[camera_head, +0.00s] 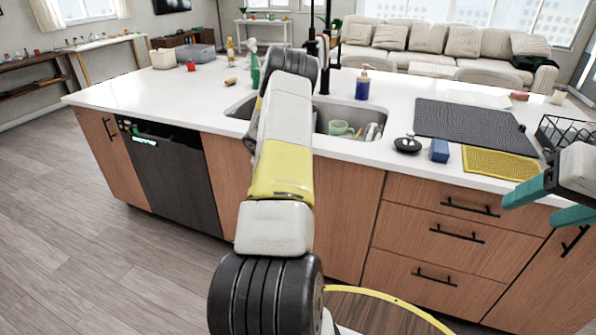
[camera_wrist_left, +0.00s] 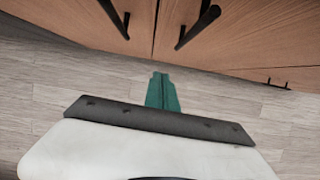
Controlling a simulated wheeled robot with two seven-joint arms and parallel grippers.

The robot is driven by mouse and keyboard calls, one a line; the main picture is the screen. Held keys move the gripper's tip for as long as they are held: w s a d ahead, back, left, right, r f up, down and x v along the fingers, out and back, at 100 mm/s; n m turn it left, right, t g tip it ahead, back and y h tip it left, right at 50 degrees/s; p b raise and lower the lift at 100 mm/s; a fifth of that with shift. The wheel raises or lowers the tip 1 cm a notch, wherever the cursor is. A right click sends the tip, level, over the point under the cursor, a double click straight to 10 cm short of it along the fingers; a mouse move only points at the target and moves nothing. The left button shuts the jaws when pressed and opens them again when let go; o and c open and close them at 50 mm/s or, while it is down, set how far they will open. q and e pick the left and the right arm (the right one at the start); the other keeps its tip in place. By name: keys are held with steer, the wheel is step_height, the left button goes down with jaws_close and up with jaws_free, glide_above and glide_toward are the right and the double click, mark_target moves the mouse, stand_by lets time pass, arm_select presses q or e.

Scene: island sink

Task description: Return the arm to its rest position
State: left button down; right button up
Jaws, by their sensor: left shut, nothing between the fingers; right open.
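My left gripper (camera_wrist_left: 162,92) shows in the left wrist view with its teal fingers together and nothing between them. It is over the wood-look floor, near the island's cabinet doors and dark handles. In the head view one of my arms rises through the middle in front of the sink, and its gripper is hidden. My right gripper (camera_head: 530,205) is at the right edge of the head view, its teal fingers apart and empty. It is in front of the island's counter edge, near the yellow mat.
The island's white counter (camera_head: 150,90) holds a sink (camera_head: 345,115) with a green cup (camera_head: 339,128), a blue soap bottle (camera_head: 362,88), a dark drying mat (camera_head: 470,122), a yellow mat (camera_head: 500,163), a blue block (camera_head: 439,151) and a black rack (camera_head: 565,132). Floor at left is clear.

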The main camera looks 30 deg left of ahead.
arm_select(q)
steer(key=v, duration=0.7)
steer(key=shift+s+r, duration=0.15)
steer(key=shift+s, duration=0.05)
